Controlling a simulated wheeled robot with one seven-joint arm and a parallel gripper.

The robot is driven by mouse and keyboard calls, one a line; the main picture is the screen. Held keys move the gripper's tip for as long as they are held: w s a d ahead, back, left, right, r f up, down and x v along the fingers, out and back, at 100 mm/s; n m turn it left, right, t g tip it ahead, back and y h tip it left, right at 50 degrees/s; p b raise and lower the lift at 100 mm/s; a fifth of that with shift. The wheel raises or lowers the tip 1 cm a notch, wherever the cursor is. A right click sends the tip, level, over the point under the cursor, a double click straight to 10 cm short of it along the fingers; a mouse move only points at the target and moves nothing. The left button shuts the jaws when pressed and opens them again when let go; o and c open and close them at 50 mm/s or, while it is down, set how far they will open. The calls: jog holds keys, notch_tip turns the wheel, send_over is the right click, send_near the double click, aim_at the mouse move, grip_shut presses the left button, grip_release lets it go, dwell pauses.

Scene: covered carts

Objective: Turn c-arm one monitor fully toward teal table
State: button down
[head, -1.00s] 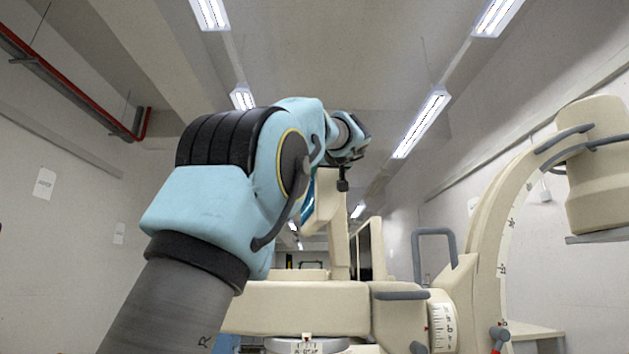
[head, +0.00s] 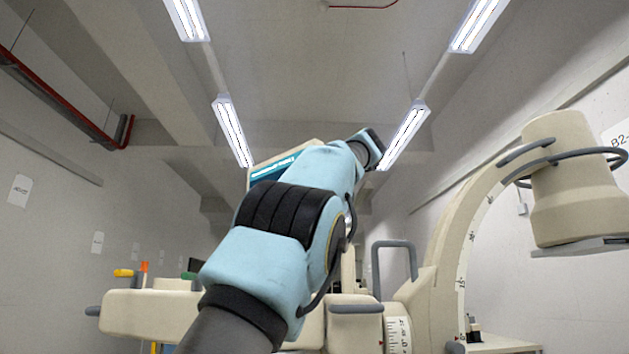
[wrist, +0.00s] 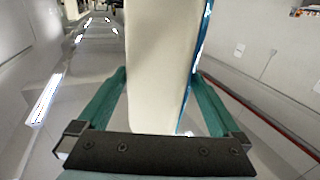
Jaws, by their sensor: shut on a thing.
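The c-arm monitor (head: 284,167) shows in the head view behind my arm, as a cream casing corner with a strip of blue screen. In the wrist view its cream casing (wrist: 157,65) runs up between my gripper's teal fingers, with the blue screen edge on its right side. My gripper (wrist: 158,80) is shut on this casing, one finger on each side. In the head view my arm hides the gripper and most of the monitor. I cannot make out a teal table in either current view.
The cream c-arm (head: 455,245) curves up at the right to a bulky cylindrical head (head: 570,185). A grey handle (head: 394,262) stands near its foot. A long cream body (head: 150,315) with coloured knobs lies low at the left. A pale table (head: 500,343) stands low at the right.

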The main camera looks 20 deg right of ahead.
jog(key=c, duration=1.6)
grip_release()
jog(key=shift+d+f+h, duration=0.1)
jog(key=shift+d+h, duration=0.2)
jog(key=shift+d, duration=0.95)
jog(key=c, duration=1.6)
grip_release()
jog(key=shift+d, duration=0.1)
grip_release()
jog(key=s+b, duration=0.4)
jog(key=s, duration=0.6)
jog(key=shift+s, duration=0.4)
